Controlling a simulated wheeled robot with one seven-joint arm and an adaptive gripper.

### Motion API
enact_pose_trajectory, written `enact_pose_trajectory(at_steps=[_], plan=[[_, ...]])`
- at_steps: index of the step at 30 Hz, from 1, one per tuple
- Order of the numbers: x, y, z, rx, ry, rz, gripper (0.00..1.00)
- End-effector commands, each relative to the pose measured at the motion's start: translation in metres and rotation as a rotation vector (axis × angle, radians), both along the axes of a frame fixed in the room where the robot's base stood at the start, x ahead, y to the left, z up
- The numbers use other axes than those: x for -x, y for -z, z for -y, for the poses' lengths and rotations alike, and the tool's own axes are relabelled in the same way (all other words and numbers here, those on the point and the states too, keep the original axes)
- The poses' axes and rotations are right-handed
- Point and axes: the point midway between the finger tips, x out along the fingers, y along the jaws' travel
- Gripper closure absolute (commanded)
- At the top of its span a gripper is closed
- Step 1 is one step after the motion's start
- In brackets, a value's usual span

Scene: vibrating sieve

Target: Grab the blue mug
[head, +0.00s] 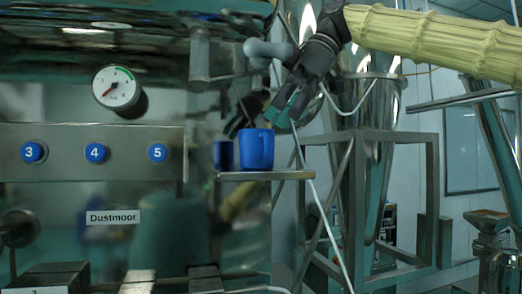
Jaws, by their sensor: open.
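The blue mug (257,150) stands upright on a small metal shelf (290,175) fixed to the right side of the machine. Its dark blue reflection shows in the steel just left of it.
The steel machine (90,150) has a round gauge (117,88) and blue numbered buttons (95,153) at left. A grey handle (268,50) juts out near my gripper. A metal frame with a steel hopper (368,110) stands to the right. A white cable hangs beside the shelf.

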Motion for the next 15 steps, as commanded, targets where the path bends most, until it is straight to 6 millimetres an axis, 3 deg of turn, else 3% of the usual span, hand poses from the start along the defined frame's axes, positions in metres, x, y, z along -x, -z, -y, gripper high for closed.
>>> enact_pose_trajectory(at_steps=[7,15], plan=[[0.003,0.019,-0.020,0.002,-0.003,-0.003,0.00],[0.004,0.035,-0.029,0.000,-0.001,0.001,0.00]])
